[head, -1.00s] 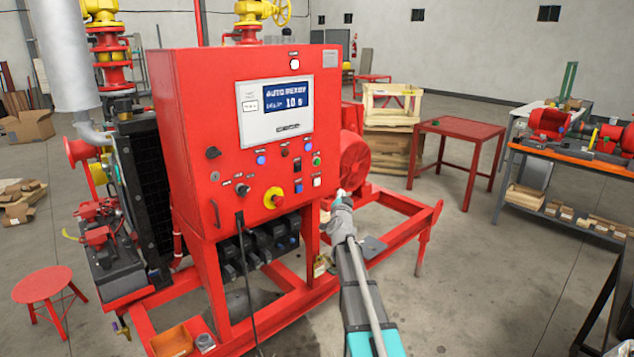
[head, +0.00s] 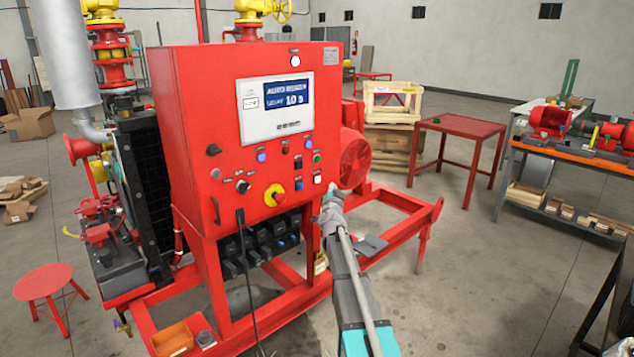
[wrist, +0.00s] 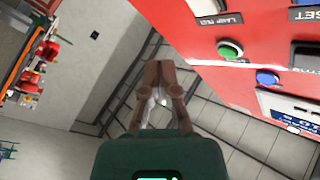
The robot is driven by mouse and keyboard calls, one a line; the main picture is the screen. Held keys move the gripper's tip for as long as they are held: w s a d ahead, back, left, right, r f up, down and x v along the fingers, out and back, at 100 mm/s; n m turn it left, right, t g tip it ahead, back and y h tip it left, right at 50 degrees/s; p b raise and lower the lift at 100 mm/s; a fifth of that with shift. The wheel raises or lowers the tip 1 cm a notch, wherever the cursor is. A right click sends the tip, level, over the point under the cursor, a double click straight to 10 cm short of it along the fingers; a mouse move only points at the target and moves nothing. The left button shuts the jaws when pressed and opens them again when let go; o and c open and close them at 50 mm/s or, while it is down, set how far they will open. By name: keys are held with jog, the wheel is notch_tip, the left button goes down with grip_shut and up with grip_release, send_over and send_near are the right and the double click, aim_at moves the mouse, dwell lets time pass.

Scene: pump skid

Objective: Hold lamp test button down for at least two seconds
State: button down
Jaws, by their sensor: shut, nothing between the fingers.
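The red control panel (head: 215,120) stands in the middle of the head view. A white square button (head: 317,180) sits at its lower right, below a green button (head: 317,158). In the wrist view, part of a white button (wrist: 205,6) shows at the top edge beside a label that seems to start with "LAMP". My gripper (head: 331,192) is just right of and below the white button in the head view. In the wrist view its fingers (wrist: 154,66) are shut and empty, in open air left of the panel face. I see no contact with the button.
A red and yellow emergency stop (head: 274,196) and several other buttons and switches sit close by on the panel. The red skid frame (head: 410,225) runs below and to the right. A red table (head: 462,128) stands further back.

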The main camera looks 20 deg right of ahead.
aim_at(321, 179)
jog(key=shift+w+a, duration=0.25)
jog(key=shift+w, duration=0.5)
jog(key=shift+w+a, duration=0.3)
jog(key=shift+w, duration=0.4)
jog(key=shift+w+a, duration=0.25)
jog(key=shift+w, duration=0.5)
jog(key=shift+w, duration=0.1)
jog(key=shift+w+a, duration=0.1)
jog(key=shift+w, duration=0.25)
jog(key=shift+w+a, duration=0.2)
jog(key=shift+w, duration=0.25)
dwell(1.7)
jog(key=shift+s, duration=0.15)
dwell(2.3)
jog(key=shift+s+d, duration=0.3)
jog(key=shift+s, duration=0.35)
